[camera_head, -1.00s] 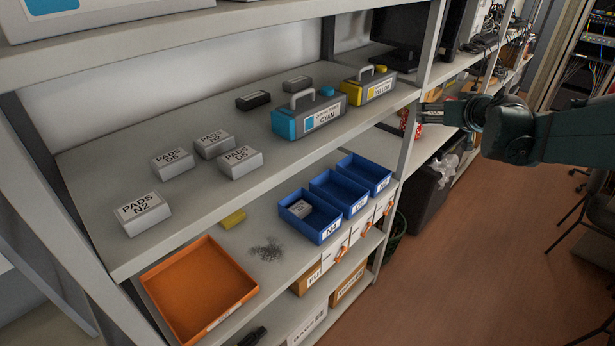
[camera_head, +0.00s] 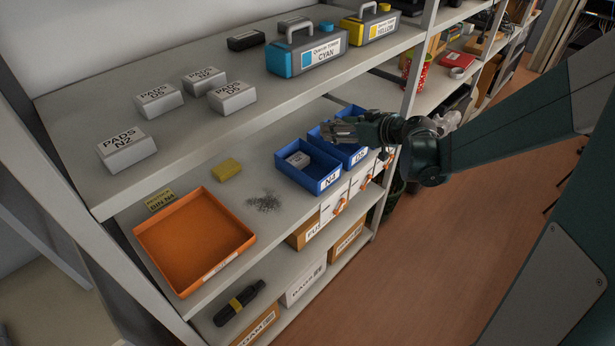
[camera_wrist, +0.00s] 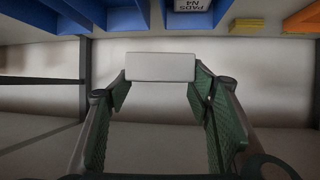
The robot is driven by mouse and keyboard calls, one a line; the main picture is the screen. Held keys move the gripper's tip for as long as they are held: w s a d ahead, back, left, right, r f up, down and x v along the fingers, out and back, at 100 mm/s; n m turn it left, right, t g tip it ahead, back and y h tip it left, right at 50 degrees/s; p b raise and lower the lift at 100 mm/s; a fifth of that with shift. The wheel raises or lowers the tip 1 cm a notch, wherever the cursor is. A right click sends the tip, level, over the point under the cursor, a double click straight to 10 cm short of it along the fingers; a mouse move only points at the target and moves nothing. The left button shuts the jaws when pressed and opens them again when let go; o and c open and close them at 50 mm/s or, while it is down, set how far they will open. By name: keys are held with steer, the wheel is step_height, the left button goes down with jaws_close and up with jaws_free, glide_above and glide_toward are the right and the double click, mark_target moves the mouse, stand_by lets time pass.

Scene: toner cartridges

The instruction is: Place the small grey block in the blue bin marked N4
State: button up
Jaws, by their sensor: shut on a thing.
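My gripper (camera_head: 337,131) is above the row of blue bins, over the middle one (camera_head: 352,154). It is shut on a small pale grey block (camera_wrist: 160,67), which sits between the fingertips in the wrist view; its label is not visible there. The blue bin marked N4 (camera_head: 322,182) is the nearest of the row, at the gripper's lower left. A small grey labelled block (camera_head: 298,160) lies in it. In the wrist view that block (camera_wrist: 192,4) reads PADS N4. My gripper partly hides the other bins.
Grey PADS boxes (camera_head: 127,148) and cyan (camera_head: 306,56) and yellow (camera_head: 368,26) toner cartridges stand on the shelf above. An orange tray (camera_head: 195,240), a yellow sponge-like block (camera_head: 227,169) and a dark wiry heap (camera_head: 264,201) are left of the bins. A shelf post (camera_head: 417,75) stands behind my gripper.

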steer(key=s+a+f+n+g+y, duration=0.1)
steer(key=s+a+f, duration=0.1)
steer(key=a, duration=0.3)
steer(key=shift+s+a+b, duration=0.2)
steer(key=shift+a+b, duration=0.1)
steer(key=shift+b, duration=0.15)
steer(key=shift+f, duration=0.1)
steer(key=shift+f+b, duration=0.55)
steer(key=shift+f, duration=2.35)
step_height(320, 180, down, 4)
steer(key=shift+f+b, duration=0.1)
steer(key=shift+b, duration=0.3)
steer(key=shift+f+b, duration=0.6)
steer(key=o, duration=0.6)
steer(key=shift+r, duration=0.15)
